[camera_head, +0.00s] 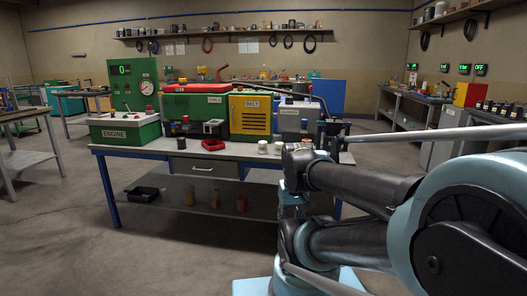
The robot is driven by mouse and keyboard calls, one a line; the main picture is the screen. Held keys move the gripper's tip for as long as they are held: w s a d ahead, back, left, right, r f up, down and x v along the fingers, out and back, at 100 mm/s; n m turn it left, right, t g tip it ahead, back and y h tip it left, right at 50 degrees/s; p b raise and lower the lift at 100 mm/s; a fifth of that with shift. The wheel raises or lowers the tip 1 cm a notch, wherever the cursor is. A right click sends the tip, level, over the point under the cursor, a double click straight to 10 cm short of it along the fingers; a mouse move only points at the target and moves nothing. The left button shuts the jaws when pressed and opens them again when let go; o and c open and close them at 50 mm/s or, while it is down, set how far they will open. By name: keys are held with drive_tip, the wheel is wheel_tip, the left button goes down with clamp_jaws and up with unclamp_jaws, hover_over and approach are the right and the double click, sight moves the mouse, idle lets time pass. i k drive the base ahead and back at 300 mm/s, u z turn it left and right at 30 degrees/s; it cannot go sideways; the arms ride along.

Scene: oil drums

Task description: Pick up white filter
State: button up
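Two small pale cylinders stand upright on the workbench (240,151), near its front edge and right of centre. The left one (262,147) is white. The right one (278,148) is also whitish and stands close beside it; I cannot tell which is the white filter. My arm fills the right side of the view, and its dark links reach to just right of these cylinders. A dark shape (335,130) stands behind the arm at the bench's right end. I cannot tell whether it is my gripper, and no fingers can be made out.
A red tray (213,145) lies left of the cylinders. Behind are a yellow cabinet (249,115), a green engine unit (194,105) and a grey box (299,117). The lower shelf holds a black bin (143,194) and several bottles. The floor in front of the bench is clear.

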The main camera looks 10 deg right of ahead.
sight(262, 145)
drive_tip(key=z, duration=0.05)
drive_tip(key=i, duration=1)
drive_tip(key=u, duration=0.05)
